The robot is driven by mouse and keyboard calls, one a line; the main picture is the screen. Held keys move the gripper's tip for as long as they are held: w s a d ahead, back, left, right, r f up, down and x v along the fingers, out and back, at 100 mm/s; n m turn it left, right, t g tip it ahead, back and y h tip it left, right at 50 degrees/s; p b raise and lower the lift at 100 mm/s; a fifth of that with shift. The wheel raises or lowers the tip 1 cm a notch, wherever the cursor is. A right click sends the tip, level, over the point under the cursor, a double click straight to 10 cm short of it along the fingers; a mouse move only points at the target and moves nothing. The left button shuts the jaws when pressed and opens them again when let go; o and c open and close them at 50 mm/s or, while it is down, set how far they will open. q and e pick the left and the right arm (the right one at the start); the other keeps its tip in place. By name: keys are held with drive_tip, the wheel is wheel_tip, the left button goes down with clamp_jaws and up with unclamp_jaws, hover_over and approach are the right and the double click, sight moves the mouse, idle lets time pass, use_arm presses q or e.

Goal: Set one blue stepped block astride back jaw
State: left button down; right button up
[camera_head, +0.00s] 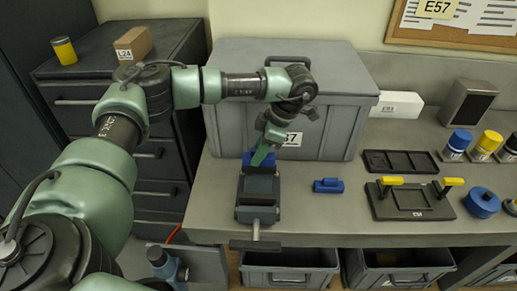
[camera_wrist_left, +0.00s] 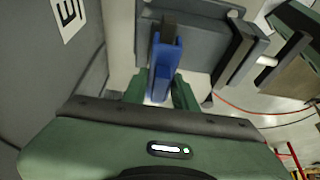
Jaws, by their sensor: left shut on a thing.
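The vise (camera_head: 257,192) stands at the bench's front edge, its handle toward me. My left gripper (camera_head: 262,157) points down at the vise's back end and is shut on a blue stepped block (camera_head: 247,157). In the left wrist view the block (camera_wrist_left: 163,62) sits between the green fingers (camera_wrist_left: 160,92), up against the dark vise jaw. The fingers partly cover it, and I cannot tell whether it rests fully astride the back jaw. A second blue stepped block (camera_head: 328,185) lies on the bench right of the vise. My right gripper is not in view.
A large grey lidded crate (camera_head: 340,85) stands close behind the vise. A black tray (camera_head: 400,162) and a dark plate with yellow handles (camera_head: 412,200) lie to the right, with a blue round part (camera_head: 482,203) beyond. Bench around the loose block is clear.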

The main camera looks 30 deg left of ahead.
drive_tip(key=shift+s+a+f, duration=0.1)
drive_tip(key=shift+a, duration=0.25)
use_arm(q)
drive_tip(key=shift+f, duration=0.1)
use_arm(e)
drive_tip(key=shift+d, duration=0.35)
use_arm(q)
drive_tip(key=shift+f, duration=0.15)
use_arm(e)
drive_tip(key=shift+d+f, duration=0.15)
use_arm(q)
drive_tip(key=shift+f+b, duration=0.55)
drive_tip(key=shift+f, duration=0.1)
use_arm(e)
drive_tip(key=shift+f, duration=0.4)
use_arm(q)
drive_tip(key=shift+f, duration=0.2)
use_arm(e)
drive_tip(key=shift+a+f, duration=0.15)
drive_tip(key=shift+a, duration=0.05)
